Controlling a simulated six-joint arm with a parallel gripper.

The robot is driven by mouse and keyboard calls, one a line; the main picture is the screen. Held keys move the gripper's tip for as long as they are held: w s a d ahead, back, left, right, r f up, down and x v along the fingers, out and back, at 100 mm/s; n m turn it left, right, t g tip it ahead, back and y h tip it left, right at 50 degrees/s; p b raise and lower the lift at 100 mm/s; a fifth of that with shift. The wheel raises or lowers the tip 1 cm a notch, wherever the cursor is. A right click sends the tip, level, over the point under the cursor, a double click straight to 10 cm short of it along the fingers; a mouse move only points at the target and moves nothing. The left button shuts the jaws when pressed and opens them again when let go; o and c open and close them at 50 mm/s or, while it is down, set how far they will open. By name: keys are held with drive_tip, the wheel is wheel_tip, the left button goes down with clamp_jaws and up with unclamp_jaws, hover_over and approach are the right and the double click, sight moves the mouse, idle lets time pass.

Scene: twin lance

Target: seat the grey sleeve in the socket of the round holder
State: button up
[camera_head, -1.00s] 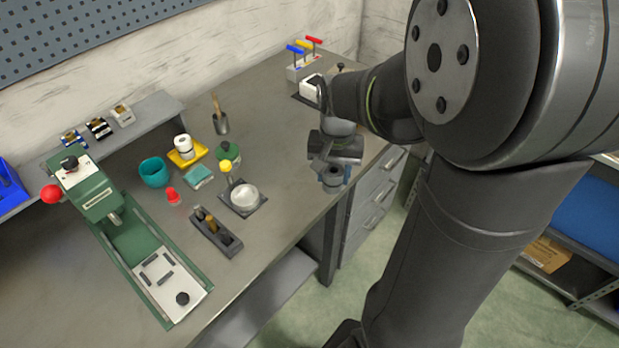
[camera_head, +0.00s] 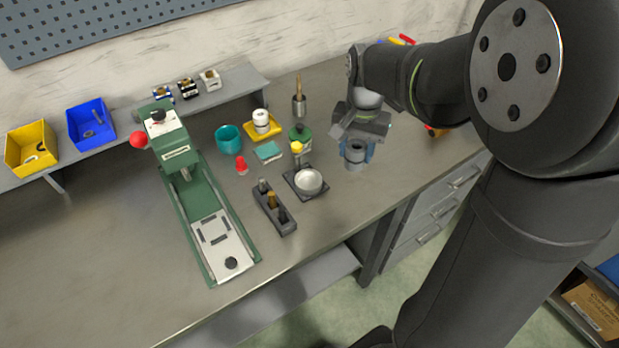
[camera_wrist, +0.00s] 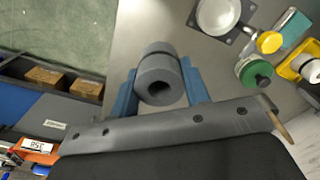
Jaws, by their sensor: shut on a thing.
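The grey sleeve (camera_head: 354,154) is a thick-walled cylinder with a round bore. My gripper (camera_head: 356,157) is shut on it and holds it above the bench, right of the dishes. In the wrist view the sleeve (camera_wrist: 160,82) sits between two blue fingers of the gripper (camera_wrist: 160,88), its bore facing the camera. A pale round cup (camera_head: 309,182) on a dark square plate looks like the round holder; it also shows at the top of the wrist view (camera_wrist: 217,14). The sleeve is apart from it, to its right. I cannot make out a socket inside.
A green press (camera_head: 205,205) is at left. Open bench lies between cup and front edge.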

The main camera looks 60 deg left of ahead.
drive_tip(key=s+a+f, duration=0.4)
drive_tip(key=a, duration=0.1)
drive_tip(key=s+a+f, duration=0.2)
drive_tip(key=s+a, duration=0.1)
drive_tip(key=shift+f, duration=0.2)
drive_tip(key=shift+s+f, duration=0.1)
drive_tip(key=shift+f, duration=1.95)
drive_tip(key=shift+f, duration=0.3)
